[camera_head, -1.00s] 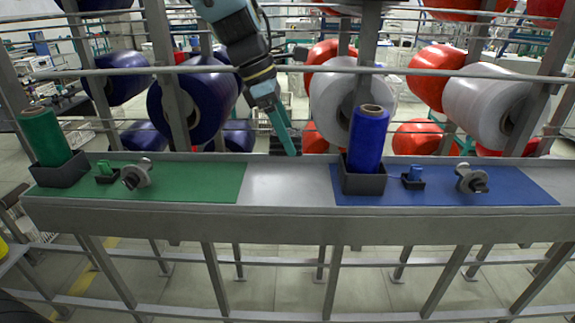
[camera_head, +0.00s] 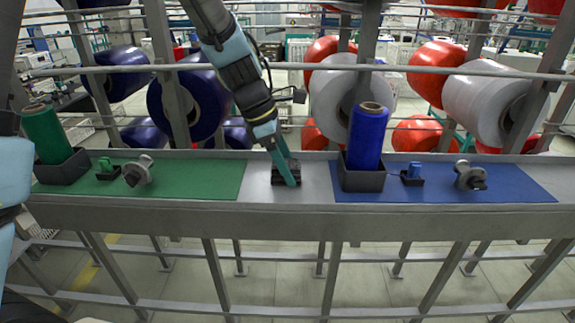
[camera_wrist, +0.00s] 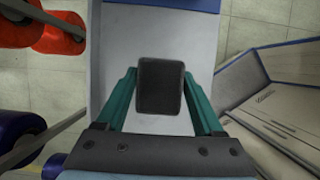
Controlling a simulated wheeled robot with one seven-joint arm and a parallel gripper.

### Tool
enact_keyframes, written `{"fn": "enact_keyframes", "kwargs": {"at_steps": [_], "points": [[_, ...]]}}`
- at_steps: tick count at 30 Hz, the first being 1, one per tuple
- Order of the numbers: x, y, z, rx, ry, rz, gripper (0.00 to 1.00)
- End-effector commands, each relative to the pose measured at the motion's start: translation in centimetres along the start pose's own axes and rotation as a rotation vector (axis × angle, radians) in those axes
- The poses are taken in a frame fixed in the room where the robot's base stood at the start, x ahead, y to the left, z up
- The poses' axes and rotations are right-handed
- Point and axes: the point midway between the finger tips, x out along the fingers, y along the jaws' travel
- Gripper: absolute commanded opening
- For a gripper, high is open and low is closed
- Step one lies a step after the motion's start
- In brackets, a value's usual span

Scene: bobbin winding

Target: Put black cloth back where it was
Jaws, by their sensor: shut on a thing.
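The black cloth (camera_head: 278,178) looks like a small dark block. It is at the bare grey middle of the shelf (camera_head: 258,186), between the green mat (camera_head: 190,183) and the blue mat (camera_head: 440,189). In the wrist view the cloth (camera_wrist: 160,85) sits between the two teal fingers, over a pale grey surface. I cannot tell whether it touches the shelf or hangs just above it.
A blue spool (camera_head: 368,138) in a dark holder (camera_head: 363,181) stands close right of the cloth. A green spool (camera_head: 43,134) stands at the far left. Small clamps and winders sit on both mats. A metal rail (camera_head: 330,68) and large rolls are behind.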

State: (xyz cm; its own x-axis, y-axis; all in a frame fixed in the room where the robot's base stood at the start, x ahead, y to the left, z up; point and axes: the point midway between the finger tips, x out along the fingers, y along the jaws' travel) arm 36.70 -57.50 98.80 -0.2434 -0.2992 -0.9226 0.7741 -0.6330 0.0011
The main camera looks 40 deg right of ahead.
Motion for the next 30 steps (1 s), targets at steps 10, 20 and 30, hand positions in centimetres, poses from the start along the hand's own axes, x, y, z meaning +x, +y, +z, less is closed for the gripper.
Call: {"fn": "enact_keyframes", "kwargs": {"at_steps": [10,20,30], "points": [[0.1,0.0,0.0,0.000,0.000,0.000,0.99],[-0.9,0.1,0.1,0.000,-0.001,0.002,0.99],[-6.2,0.1,0.1,0.001,-0.001,0.004,0.99]]}}
